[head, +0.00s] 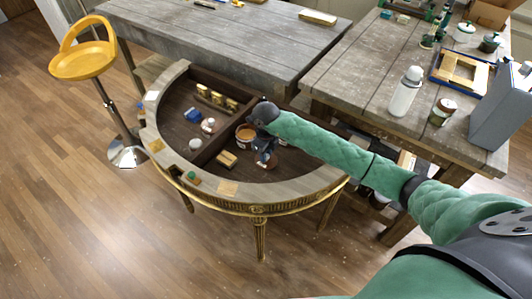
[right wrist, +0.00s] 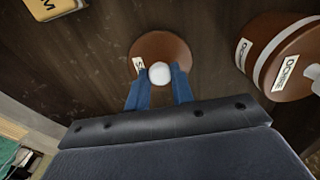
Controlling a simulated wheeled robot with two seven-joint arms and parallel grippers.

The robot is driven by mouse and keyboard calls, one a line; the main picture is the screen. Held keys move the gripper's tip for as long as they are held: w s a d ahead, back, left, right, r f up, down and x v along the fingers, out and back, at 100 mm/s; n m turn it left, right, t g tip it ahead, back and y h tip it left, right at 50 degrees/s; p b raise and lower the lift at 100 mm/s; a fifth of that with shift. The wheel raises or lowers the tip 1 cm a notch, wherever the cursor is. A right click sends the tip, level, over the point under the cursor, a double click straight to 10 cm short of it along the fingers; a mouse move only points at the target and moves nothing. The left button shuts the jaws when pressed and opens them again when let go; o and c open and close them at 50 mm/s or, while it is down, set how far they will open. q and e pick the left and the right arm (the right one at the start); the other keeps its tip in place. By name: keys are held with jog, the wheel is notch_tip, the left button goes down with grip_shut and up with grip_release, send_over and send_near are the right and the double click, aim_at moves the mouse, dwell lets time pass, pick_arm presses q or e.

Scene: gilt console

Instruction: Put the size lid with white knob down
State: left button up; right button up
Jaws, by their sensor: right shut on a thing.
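The lid with the white knob is a round brown disc (right wrist: 160,45) with a small white label, partly covered, starting with "S". In the right wrist view its white knob (right wrist: 160,73) sits between the blue fingers of my right gripper (right wrist: 160,88), which is shut on it. In the head view the right gripper (head: 266,158) is inside the curved gilt console's dark tray, with the brown lid (head: 271,161) at its tips. Whether the lid touches the tray floor is hard to tell. My left gripper is out of view.
A brown labelled pot (right wrist: 268,45) stands close beside the lid. A wooden block marked M (right wrist: 50,7) lies on the other side. The console (head: 228,188) has a raised rim and a divider; its left compartment holds white, blue and wooden pieces. Grey tables (head: 225,35) stand behind.

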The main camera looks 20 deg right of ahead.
jog(key=shift+f, duration=0.45)
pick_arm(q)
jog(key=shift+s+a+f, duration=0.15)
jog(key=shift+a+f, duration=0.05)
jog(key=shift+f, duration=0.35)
pick_arm(e)
jog(key=shift+f, duration=0.1)
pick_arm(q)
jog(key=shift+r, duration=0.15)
pick_arm(e)
jog(key=o, duration=1)
jog(key=shift+c, duration=0.2)
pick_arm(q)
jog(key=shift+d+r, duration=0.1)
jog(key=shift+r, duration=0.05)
pick_arm(e)
jog(key=shift+r, duration=0.35)
pick_arm(q)
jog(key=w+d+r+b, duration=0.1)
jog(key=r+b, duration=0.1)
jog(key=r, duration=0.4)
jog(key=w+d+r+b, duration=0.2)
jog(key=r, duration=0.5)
jog(key=shift+b, duration=0.3)
pick_arm(e)
notch_tip(320, 180, up, 12)
jog(key=shift+f, duration=0.25)
